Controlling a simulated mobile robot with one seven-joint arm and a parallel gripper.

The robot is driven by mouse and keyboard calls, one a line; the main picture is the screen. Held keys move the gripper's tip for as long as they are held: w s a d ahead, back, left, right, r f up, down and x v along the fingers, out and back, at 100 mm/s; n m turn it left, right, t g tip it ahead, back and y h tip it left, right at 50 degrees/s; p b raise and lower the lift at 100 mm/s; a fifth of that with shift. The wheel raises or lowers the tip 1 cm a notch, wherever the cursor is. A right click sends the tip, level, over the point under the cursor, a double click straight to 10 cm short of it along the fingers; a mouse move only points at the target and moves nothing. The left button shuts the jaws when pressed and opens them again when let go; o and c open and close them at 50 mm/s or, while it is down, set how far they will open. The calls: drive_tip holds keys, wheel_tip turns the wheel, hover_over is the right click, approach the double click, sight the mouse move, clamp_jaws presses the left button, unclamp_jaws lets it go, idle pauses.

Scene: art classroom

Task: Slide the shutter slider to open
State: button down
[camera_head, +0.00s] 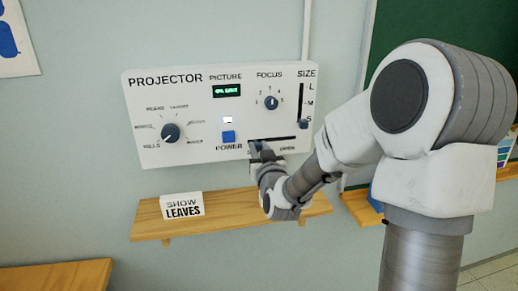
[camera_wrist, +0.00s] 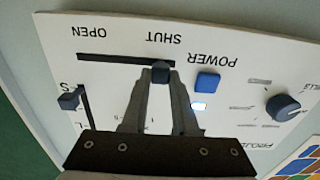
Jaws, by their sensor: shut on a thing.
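The white projector panel (camera_head: 215,100) hangs on the wall. Its shutter slider is a small dark knob (camera_wrist: 160,71) in a black horizontal slot (camera_head: 282,138), at the end marked SHUT. In the wrist view the panel appears upside down, and the bare slot (camera_wrist: 112,59) runs left to the OPEN label (camera_wrist: 89,32). My gripper (camera_wrist: 161,82) is shut on the slider knob, with one finger on each side. In the head view my gripper (camera_head: 257,149) covers the knob and the SHUT label.
A blue POWER button (camera_head: 228,137) is just left of the slot. The SIZE slider (camera_head: 303,124) is at S, above the slot's OPEN end. A wooden shelf (camera_head: 240,218) below my gripper holds a SHOW LEAVES sign (camera_head: 182,205). A picture dial (camera_head: 170,132) sits at left.

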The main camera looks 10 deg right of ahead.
drive_tip(key=d+b, duration=0.3)
drive_tip(key=d, duration=0.7)
drive_tip(key=shift+d+r+b, duration=0.1)
drive_tip(key=shift+d+b, duration=0.1)
drive_tip(key=shift+b, duration=0.2)
drive_tip(key=c, duration=0.7)
unclamp_jaws()
drive_tip(key=shift+d, duration=0.15)
